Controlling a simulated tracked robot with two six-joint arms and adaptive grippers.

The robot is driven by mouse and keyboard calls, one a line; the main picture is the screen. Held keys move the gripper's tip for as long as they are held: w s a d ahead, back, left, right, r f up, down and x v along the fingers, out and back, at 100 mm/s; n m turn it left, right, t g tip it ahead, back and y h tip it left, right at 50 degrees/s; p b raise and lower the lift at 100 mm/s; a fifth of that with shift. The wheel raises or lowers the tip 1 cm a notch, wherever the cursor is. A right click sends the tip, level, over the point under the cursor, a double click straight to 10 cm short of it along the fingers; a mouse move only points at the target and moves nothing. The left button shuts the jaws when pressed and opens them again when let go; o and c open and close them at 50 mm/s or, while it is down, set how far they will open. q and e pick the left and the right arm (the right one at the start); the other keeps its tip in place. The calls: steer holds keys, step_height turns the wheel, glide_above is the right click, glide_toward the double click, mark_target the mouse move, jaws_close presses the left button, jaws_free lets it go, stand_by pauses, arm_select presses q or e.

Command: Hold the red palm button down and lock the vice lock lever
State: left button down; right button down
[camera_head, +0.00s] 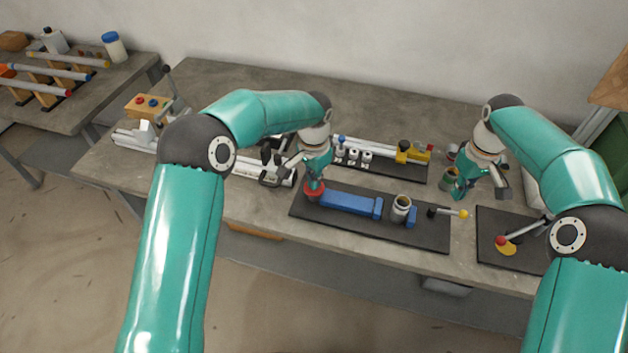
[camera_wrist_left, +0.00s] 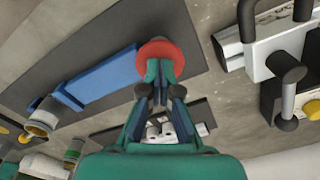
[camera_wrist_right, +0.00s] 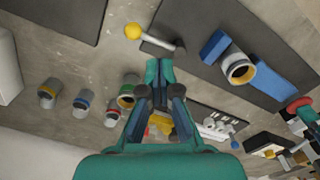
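The blue vice (camera_head: 345,203) lies on a black plate (camera_head: 300,205). The red palm button (camera_head: 314,192) is at the plate's left end. My left gripper (camera_head: 315,182) is shut with its fingertips on the button; in the left wrist view the red disc (camera_wrist_left: 172,50) shows around the tips (camera_wrist_left: 160,72). I cannot tell how far it is pressed. The vice lock lever, with a yellow ball knob (camera_head: 464,214), is at the plate's right end; the knob also shows in the right wrist view (camera_wrist_right: 132,31). My right gripper (camera_head: 459,193) is shut and empty, beside the lever, apart from it.
A grey ring-shaped part (camera_head: 401,206) stands on the plate near the vice's right end. A second plate (camera_head: 520,236) at right carries a red-knobbed lever (camera_head: 502,240). Behind are a black board with a yellow block (camera_head: 410,152) and several small pots (camera_wrist_right: 82,104).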

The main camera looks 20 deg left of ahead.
mark_target(452, 213)
steer(key=c, duration=1.9)
jaws_free()
steer(key=o, duration=0.7)
steer(key=shift+w+f+n, duration=0.15)
steer(key=shift+w+n, duration=0.05)
steer(key=shift+n, duration=0.8)
steer(key=n, duration=0.3)
steer(key=shift+a+f+t, duration=0.15)
steer(key=shift+f+t, duration=0.15)
steer(key=shift+f, duration=0.1)
steer(key=shift+s+n, duration=0.15)
steer(key=shift+n, duration=1.05)
steer(key=shift+s+r+n+t, duration=0.2)
steer(key=shift+r+n+t, duration=0.1)
steer(key=shift+n, duration=0.6)
step_height(452, 213, up, 4)
steer(key=s+d+n+t, duration=0.1)
steer(key=s+d+n, duration=0.1)
steer(key=n, duration=0.1)
steer(key=f, duration=0.3)
steer(key=w+f, duration=0.1)
steer(key=f, duration=0.3)
steer(key=w+f, duration=0.1)
steer(key=f, duration=0.3)
steer(key=shift+a, duration=0.3)
